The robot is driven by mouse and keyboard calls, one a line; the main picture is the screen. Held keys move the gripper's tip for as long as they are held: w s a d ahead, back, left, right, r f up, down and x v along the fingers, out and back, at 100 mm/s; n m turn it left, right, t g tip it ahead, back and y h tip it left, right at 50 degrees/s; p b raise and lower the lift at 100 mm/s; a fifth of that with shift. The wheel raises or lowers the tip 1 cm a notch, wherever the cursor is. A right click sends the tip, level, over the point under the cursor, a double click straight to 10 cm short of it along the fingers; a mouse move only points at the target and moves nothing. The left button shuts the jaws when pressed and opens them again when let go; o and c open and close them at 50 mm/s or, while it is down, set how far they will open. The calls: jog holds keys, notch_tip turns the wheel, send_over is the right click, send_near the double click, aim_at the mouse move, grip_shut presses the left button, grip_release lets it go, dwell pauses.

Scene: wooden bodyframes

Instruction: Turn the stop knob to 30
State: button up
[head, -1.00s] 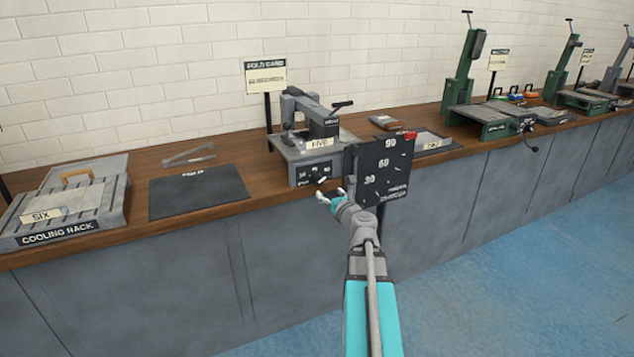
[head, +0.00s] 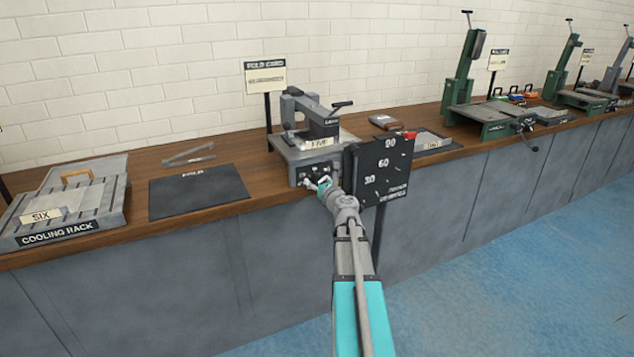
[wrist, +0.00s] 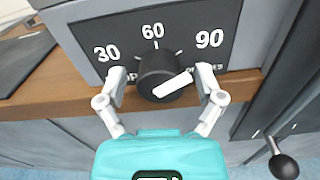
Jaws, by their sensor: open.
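The stop knob (wrist: 158,74) is a black round dial with a white pointer bar, on the dark front panel of the machine labelled FIVE (head: 318,157). The panel marks 30, 60 and 90 show around it in the wrist view. The white bar slants, one end to the lower left and the other to the upper right, towards the 90 side. My gripper (wrist: 160,84) is open, with one finger on each side of the knob. I cannot tell whether the fingers touch it. In the head view my gripper (head: 317,186) is at the machine's front panel and partly covers it.
A black sign board (head: 384,170) with 90, 60 and 30 stands close on the right of my gripper. A lever with a black ball (wrist: 283,166) is at lower right in the wrist view. A dark mat (head: 198,191) and cooling rack (head: 60,215) lie on the bench at left.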

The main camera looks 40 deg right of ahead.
jog(key=shift+c, duration=0.3)
jog(key=c, duration=1.1)
jog(key=shift+n, duration=2.2)
jog(key=o, duration=1.2)
jog(key=shift+c, duration=0.2)
